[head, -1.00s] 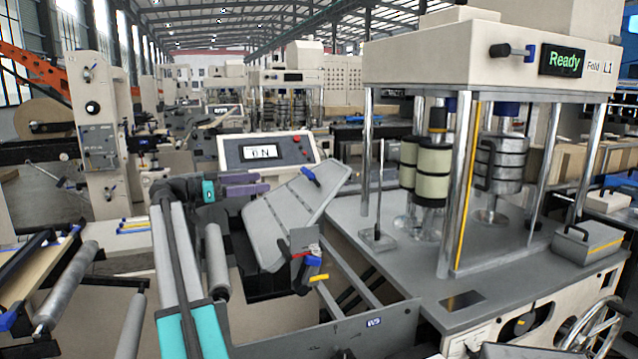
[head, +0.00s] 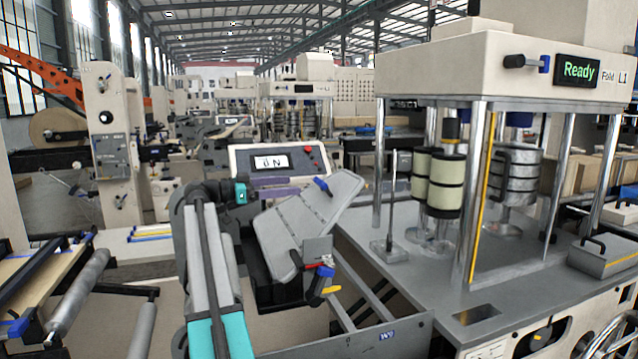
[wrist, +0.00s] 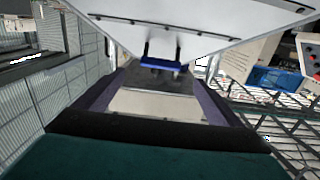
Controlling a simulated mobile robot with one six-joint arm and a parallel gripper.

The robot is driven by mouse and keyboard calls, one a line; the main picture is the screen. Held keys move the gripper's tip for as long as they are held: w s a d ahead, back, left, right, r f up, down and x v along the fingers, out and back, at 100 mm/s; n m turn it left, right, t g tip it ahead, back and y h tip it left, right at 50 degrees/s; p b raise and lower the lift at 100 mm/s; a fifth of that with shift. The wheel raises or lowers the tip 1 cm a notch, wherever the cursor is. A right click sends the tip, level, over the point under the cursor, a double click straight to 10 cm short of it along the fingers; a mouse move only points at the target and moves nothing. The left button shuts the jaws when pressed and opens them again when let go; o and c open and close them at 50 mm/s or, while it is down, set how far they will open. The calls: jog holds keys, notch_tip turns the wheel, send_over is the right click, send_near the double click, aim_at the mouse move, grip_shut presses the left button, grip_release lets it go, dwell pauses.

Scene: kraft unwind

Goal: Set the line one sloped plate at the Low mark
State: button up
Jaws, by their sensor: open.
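The sloped plate (head: 305,222) is a grey tilted panel in the middle of the head view, rising to the right. A blue handle (head: 322,185) sits at its upper edge. At its lower right is a small grey bracket with red, blue and yellow parts (head: 320,278); any Low wording is too small to read. My gripper (head: 290,189) has purple fingers, open and empty, just left of the blue handle. In the wrist view the plate's pale face (wrist: 165,18) fills the top, and the blue handle (wrist: 160,60) shows ahead, between and beyond the fingertips.
A console with a small display (head: 275,161) stands just behind my gripper. The folder machine with a green Ready screen (head: 578,70) and steel posts stands at right. Metal rollers (head: 78,292) lie at left. Rails run below the plate.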

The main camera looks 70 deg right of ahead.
jog(key=p, duration=0.3)
send_near(334, 189)
jog(key=s+d, duration=0.1)
jog(key=s+d+r, duration=0.2)
jog(key=s, duration=0.1)
jog(key=shift+s+d+r, duration=0.1)
jog(key=shift+d+r, duration=0.15)
jog(key=shift+d, duration=0.15)
jog(key=c, duration=1.5)
jog(key=shift+s+d+f+b, duration=0.3)
jog(key=shift+s+f+b, duration=0.15)
jog(key=shift+f+b, duration=0.55)
jog(key=shift+s+d+f+b, duration=0.35)
jog(key=shift+s+b, duration=0.1)
jog(key=shift+b, duration=0.3)
jog(key=o, duration=1.5)
jog(key=shift+r, duration=0.1)
